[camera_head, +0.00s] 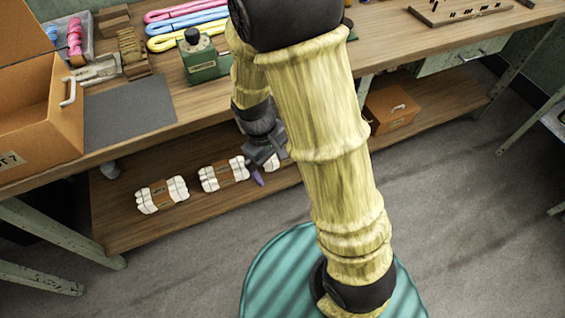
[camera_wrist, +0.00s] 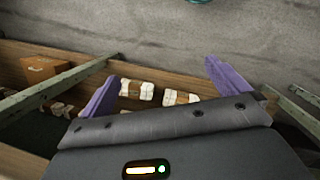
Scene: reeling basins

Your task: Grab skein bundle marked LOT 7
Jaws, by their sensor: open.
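Several white skein bundles with brown paper bands lie in a row on the lower shelf. In the head view, a left bundle (camera_head: 162,195) and a middle bundle (camera_head: 223,174) show whole. A third bundle (camera_head: 272,163) is partly hidden behind my gripper (camera_head: 257,178). The band lettering is too small to read, so I cannot tell which is LOT 7. In the wrist view, two bundles (camera_wrist: 137,91) (camera_wrist: 180,98) appear between the spread purple fingers of my gripper (camera_wrist: 161,70). My gripper is open and empty, apart from the bundles.
The lower shelf (camera_head: 130,232) sits beneath the workbench top (camera_head: 150,112). An open cardboard box (camera_head: 45,115) with a partly visible label ending in 7 stands on the bench at left. An orange box (camera_head: 391,108) is on the shelf at right. Bench legs flank the shelf.

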